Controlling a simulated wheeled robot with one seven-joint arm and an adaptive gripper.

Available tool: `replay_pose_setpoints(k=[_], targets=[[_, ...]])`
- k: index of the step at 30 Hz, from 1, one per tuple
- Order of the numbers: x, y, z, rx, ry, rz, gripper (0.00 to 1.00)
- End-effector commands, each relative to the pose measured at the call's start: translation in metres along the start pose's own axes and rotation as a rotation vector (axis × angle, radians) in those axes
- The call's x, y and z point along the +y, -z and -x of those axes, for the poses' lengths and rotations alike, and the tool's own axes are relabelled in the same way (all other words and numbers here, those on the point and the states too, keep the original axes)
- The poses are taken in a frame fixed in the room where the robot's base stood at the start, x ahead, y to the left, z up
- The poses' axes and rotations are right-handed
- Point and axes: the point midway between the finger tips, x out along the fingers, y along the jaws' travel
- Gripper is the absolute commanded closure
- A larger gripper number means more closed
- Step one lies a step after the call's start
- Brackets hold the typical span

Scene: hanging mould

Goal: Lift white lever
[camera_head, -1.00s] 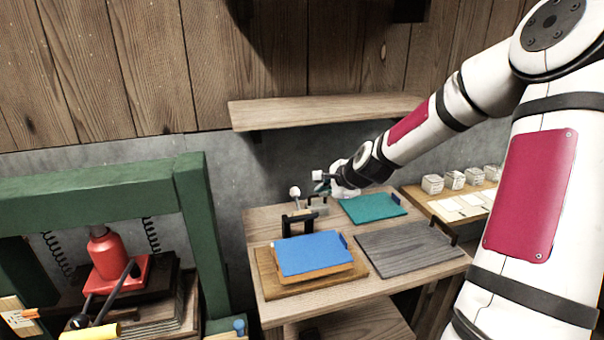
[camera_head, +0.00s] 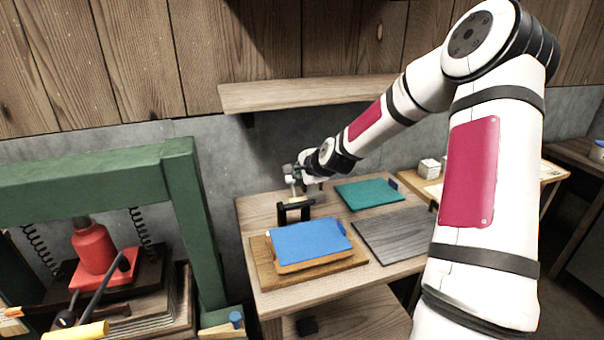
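The white lever (camera_head: 292,188) stands at the back of the wooden table, behind a small black bracket. Only a thin pale part of it shows; its round top is hidden at my gripper. My gripper (camera_head: 289,172) is at the top of the lever, seen small and from the side. I cannot tell whether its fingers are open, touching the lever or shut on it.
On the table (camera_head: 247,215) are a blue plate (camera_head: 308,238) on a wooden board, a black bracket (camera_head: 294,210), a teal plate (camera_head: 368,194) and a grey board (camera_head: 392,233). A shelf (camera_head: 310,93) hangs above. A green press frame (camera_head: 185,195) stands left.

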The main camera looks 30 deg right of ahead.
Motion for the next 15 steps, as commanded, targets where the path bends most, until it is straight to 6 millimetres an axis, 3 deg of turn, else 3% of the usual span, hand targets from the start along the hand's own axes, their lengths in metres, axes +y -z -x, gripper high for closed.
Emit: replay_pose_setpoints(k=[5, 15], targets=[[0.0, -0.0001, -0.0133, 0.0, 0.0, 0.0, 1.0], [-0.0001, 0.0005, -0.0151, 0.001, 0.0, 0.0, 1.0]])
